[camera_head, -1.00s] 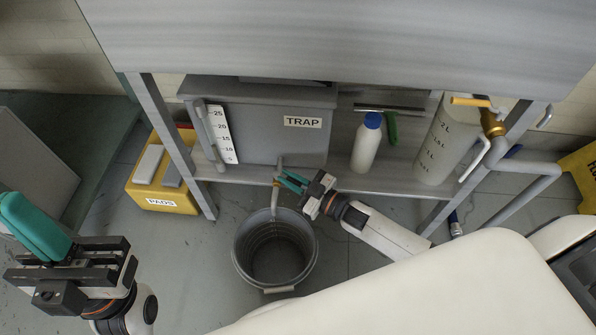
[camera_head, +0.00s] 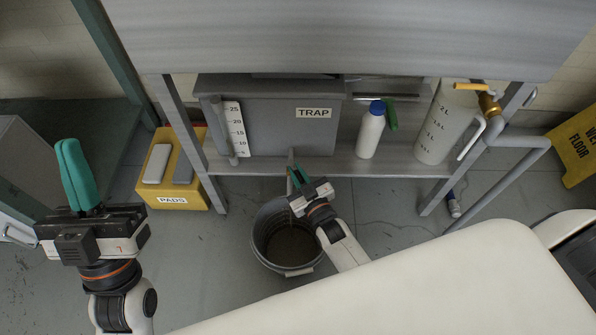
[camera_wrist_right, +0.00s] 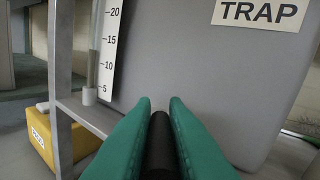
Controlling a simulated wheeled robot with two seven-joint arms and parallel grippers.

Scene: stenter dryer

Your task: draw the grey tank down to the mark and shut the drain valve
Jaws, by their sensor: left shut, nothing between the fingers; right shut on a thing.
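The grey tank (camera_head: 265,125), labelled TRAP, stands on the shelf under the machine. A white scale (camera_head: 235,128) with numbers up to 25 and a sight tube (camera_head: 220,130) are at its left end; I cannot make out the level or a mark. My right gripper (camera_head: 296,178) is at the tank's front, above the bucket (camera_head: 262,228). It is shut on a dark rod-like part, apparently the drain valve's handle (camera_wrist_right: 160,145); the valve body is mostly hidden. The bucket's bottom looks dark brown, as if holding liquid. My left gripper (camera_head: 72,150) is shut and empty, at left, away from the tank.
A yellow PADS box (camera_head: 172,200) stands left of the frame leg. A white bottle with a blue cap (camera_head: 370,133) and a jug (camera_head: 443,130) are on the right of the shelf. A yellow floor sign (camera_head: 573,145) is at far right.

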